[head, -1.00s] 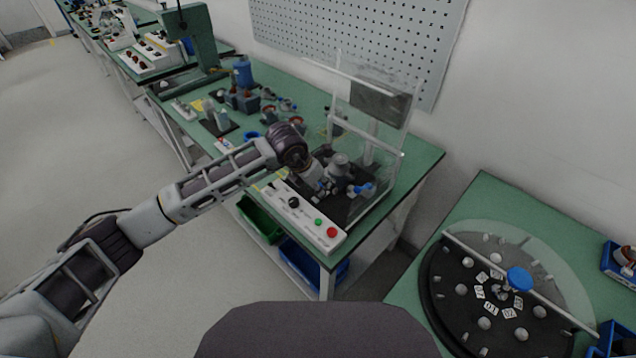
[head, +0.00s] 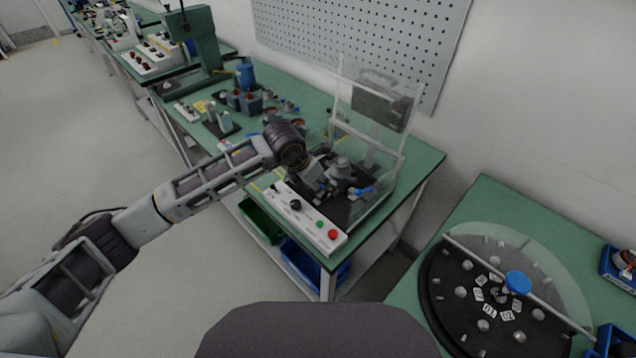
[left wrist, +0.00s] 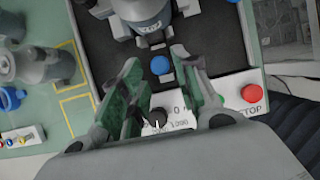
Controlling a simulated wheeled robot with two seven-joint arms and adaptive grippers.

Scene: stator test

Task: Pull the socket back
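The test fixture (head: 341,170) is a grey metal unit on a black base inside a clear guard. In the left wrist view its grey body (left wrist: 142,12) is at the top, with a small blue ball knob (left wrist: 161,65) in front of it. My left gripper (left wrist: 156,60) has its two fingers apart, with the knob between the tips and gaps showing on both sides. In the head view my left gripper (head: 318,184) is small and partly hidden by the wrist, at the fixture's left side. I cannot single out the socket for certain. My right gripper is not in view.
A white control box (head: 305,220) with a black knob, a green button and a red button (left wrist: 251,93) lies along the front edge. The clear guard (head: 400,170) stands around the fixture. Parts stand on the green bench to the left. A round black turntable (head: 470,310) is at right.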

